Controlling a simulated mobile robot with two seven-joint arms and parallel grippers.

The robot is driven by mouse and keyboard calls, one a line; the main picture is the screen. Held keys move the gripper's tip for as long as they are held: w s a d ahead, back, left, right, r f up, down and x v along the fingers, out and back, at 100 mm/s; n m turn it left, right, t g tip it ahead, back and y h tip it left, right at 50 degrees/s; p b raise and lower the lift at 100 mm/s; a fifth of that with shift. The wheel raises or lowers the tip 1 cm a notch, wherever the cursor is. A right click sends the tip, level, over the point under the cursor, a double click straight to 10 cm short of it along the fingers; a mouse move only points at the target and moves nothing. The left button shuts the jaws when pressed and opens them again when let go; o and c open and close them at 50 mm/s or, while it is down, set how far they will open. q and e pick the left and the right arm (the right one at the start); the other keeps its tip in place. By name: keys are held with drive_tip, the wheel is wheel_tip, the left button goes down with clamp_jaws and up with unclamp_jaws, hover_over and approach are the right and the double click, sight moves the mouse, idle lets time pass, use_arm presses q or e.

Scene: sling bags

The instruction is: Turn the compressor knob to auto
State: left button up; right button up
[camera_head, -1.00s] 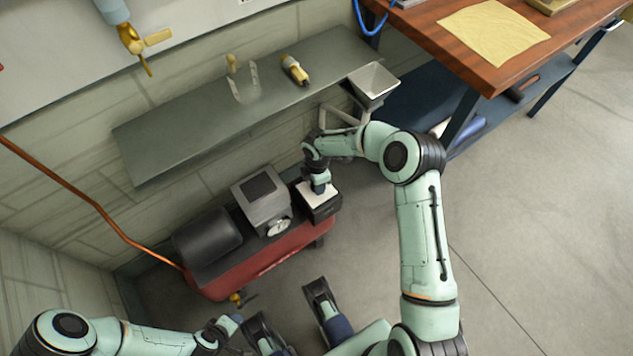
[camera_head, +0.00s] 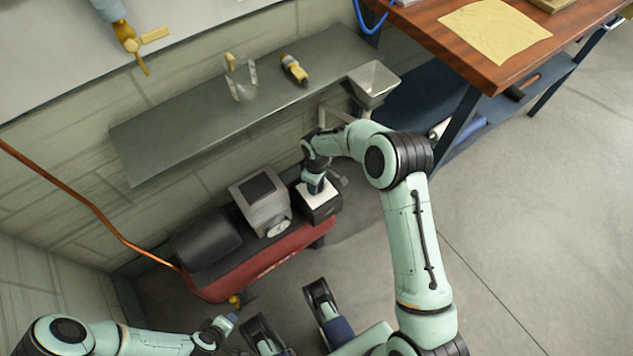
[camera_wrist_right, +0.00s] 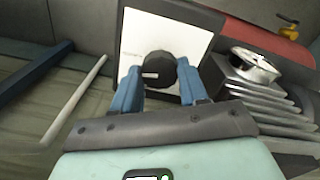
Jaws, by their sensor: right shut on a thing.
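The red compressor (camera_head: 262,262) stands on the floor by the wall. A dark box with a white panel (camera_head: 321,197) is at its right end, and the panel fills the middle of the right wrist view (camera_wrist_right: 180,28). A round black knob (camera_wrist_right: 159,70) with a short white mark pointing left is on that panel. My right gripper (camera_wrist_right: 160,78) has its blue fingers on either side of the knob and is shut on it. In the head view the right gripper (camera_head: 315,184) hides the knob. My left gripper (camera_head: 228,322) is low in the head view, away from the compressor; its jaws are unclear.
A grey pump head with a round gauge (camera_head: 277,229) and a black cylinder (camera_head: 206,246) sit beside the box. A grey shelf (camera_head: 190,135) hangs above. A wooden workbench (camera_head: 455,50) is at upper right. The floor at right is clear.

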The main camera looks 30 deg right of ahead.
drive_tip(key=shift+m, duration=1)
drive_tip(key=o, duration=1.1)
drive_tip(key=shift+c, duration=0.2)
use_arm(q)
drive_tip(key=s+d+r+g+p, duration=0.1)
drive_tip(key=s+d+r+p, duration=0.1)
drive_tip(key=s+r+p, duration=0.1)
drive_tip(key=shift+s+d+g+h, duration=0.15)
drive_tip(key=shift+s+g+h, duration=0.15)
drive_tip(key=shift+s, duration=0.5)
use_arm(e)
wheel_tip(320, 180, up, 13)
drive_tip(key=shift+r, duration=0.2)
use_arm(q)
drive_tip(key=shift+r, duration=0.1)
